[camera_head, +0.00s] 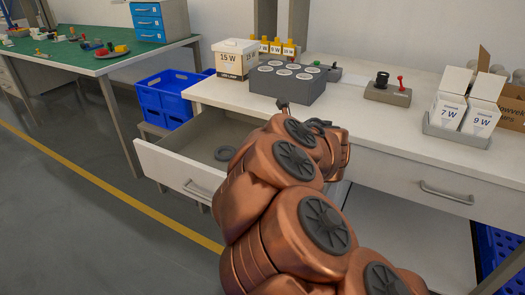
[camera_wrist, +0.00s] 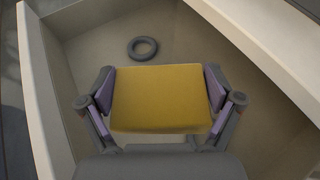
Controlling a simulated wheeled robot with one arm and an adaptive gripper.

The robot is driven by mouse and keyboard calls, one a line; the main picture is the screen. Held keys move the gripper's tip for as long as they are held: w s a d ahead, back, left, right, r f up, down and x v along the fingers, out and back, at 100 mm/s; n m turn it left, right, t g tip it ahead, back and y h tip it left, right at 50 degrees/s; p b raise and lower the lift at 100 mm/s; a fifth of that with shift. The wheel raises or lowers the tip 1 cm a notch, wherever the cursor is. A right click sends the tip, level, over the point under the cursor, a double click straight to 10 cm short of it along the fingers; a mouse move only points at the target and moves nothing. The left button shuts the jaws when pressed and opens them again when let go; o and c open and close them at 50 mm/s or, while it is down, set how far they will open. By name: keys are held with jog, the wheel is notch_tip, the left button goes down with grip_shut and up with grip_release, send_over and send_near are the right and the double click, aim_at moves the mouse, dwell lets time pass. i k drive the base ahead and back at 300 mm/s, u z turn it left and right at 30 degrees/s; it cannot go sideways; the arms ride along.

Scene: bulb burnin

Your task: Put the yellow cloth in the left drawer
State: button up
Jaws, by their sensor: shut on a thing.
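The yellow cloth (camera_wrist: 160,98) looks like a folded flat block in the wrist view. My gripper (camera_wrist: 162,95) is shut on it, with a purple-padded finger at each side. In the wrist view the cloth is over the inside of the open left drawer (camera_wrist: 90,20); I cannot tell whether it touches the bottom. In the head view the left drawer (camera_head: 172,168) is pulled out of the white bench, and my copper arm hides the cloth and most of my gripper.
A grey block with round sockets (camera_head: 287,82) and a white 15 W box (camera_head: 235,58) stand on the bench above. The right drawer (camera_head: 440,190) is shut.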

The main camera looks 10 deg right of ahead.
aim_at(195, 159)
jog(key=u, duration=0.5)
jog(key=k, duration=0.6)
jog(key=u, duration=1.2)
jog(key=i, duration=1)
jog(key=z, duration=0.55)
jog(key=i, duration=0.5)
jog(key=z, duration=0.55)
